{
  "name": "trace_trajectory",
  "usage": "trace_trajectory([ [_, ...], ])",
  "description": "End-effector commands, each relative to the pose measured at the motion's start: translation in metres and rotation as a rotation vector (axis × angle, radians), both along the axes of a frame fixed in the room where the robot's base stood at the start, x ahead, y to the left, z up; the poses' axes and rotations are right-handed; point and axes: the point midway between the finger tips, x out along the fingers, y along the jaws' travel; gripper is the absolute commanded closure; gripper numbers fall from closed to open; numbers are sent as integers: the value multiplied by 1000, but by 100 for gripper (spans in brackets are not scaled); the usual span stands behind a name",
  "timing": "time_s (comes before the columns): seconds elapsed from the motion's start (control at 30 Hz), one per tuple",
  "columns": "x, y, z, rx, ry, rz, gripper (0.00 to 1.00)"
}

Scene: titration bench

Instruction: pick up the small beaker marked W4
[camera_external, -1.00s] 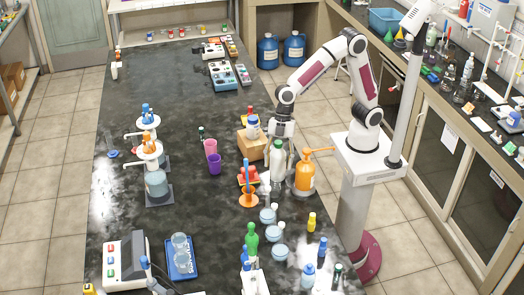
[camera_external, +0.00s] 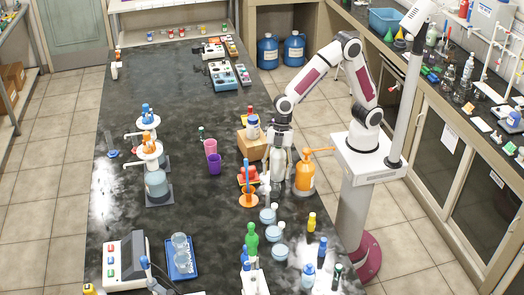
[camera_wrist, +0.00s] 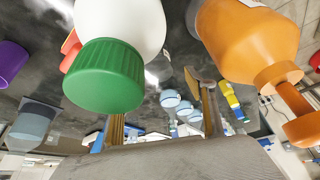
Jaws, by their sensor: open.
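Several small pale-blue round vessels (camera_external: 278,229) stand on the dark bench in front of my gripper; they show small in the wrist view (camera_wrist: 184,107). No marking is readable, so I cannot tell which is W4. Two clear glass vessels (camera_external: 179,241) stand on a blue tray at the front left. My gripper (camera_external: 278,172) points down among the bottles at the bench's right edge. In the wrist view its two fingers (camera_wrist: 162,118) are apart, with the small vessels showing beyond the gap. Nothing is visibly held.
A white bottle with a green cap (camera_wrist: 107,75) and an orange pump bottle (camera_external: 304,178) are very close to my gripper. An orange stand with a blue cylinder (camera_external: 247,181) is left of it. A cardboard box (camera_external: 252,146) is behind. Open bench lies at the centre left (camera_external: 205,215).

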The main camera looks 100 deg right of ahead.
Motion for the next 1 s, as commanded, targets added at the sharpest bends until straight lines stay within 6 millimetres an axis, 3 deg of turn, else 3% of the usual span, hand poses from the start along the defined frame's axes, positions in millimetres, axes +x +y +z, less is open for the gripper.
trace_trajectory([
  [0.4, 8, 10, -35, 1, 4, -1, 45],
  [0.97, 8, 10, -36, 0, 2, -1, 45],
  [1.0, 8, 10, -36, 0, 2, -1, 55],
])
